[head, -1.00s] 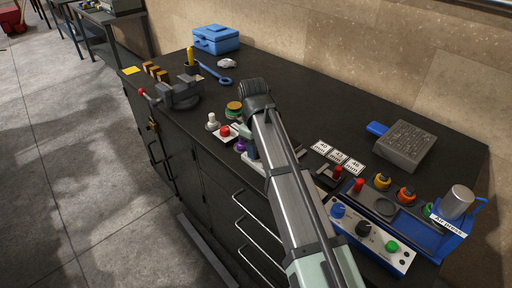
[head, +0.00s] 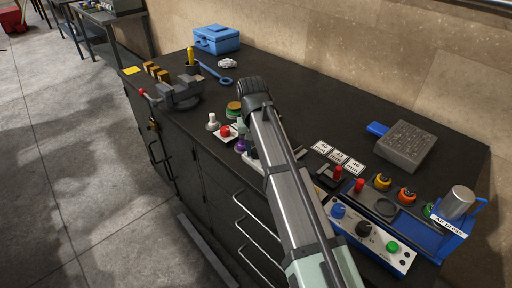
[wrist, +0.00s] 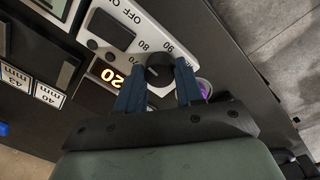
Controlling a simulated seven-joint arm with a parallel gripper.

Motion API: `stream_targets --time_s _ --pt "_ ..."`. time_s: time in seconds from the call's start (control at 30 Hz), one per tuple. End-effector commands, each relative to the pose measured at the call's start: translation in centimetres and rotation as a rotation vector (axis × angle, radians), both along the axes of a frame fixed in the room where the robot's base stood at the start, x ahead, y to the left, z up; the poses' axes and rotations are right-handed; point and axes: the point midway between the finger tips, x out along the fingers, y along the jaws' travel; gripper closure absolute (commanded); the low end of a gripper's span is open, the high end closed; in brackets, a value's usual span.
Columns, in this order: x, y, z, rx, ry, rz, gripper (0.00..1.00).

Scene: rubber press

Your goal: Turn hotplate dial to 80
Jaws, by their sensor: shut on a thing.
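The hotplate dial (wrist: 159,72), a round black knob with a white pointer mark, is on a pale control panel (wrist: 113,14) in the wrist view. The numbers 70, 80 and 90 are printed around its visible side. Beside it an orange lit display (wrist: 113,79) shows digits that look like 20. A black OFF/ON rocker switch (wrist: 109,29) is on the same panel. My gripper (wrist: 160,66) has its two blue fingers shut on the dial from opposite sides. In the head view my arm hides the hotplate's dial and the fingers.
In the head view, cards (head: 338,156) lie right of my arm, with a blue press (head: 451,240) and a control box (head: 366,236) farther right. A vise (head: 180,94) stands left.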

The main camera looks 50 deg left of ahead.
Motion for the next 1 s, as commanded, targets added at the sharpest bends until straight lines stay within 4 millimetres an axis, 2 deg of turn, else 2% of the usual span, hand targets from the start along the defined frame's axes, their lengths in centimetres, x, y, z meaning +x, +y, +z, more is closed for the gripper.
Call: stream_targets --time_s 0.4,0.9,0.93,1.0 --pt "0.03 0.04 0.01 0.0 0.0 -0.163 0.94" --pt "0.02 0.03 0.01 0.001 0.0 -0.18 0.94" --pt "0.02 0.03 0.01 0.001 0.0 -0.18 0.63" --pt "0.02 0.03 0.01 0.0 0.0 -0.179 0.56"
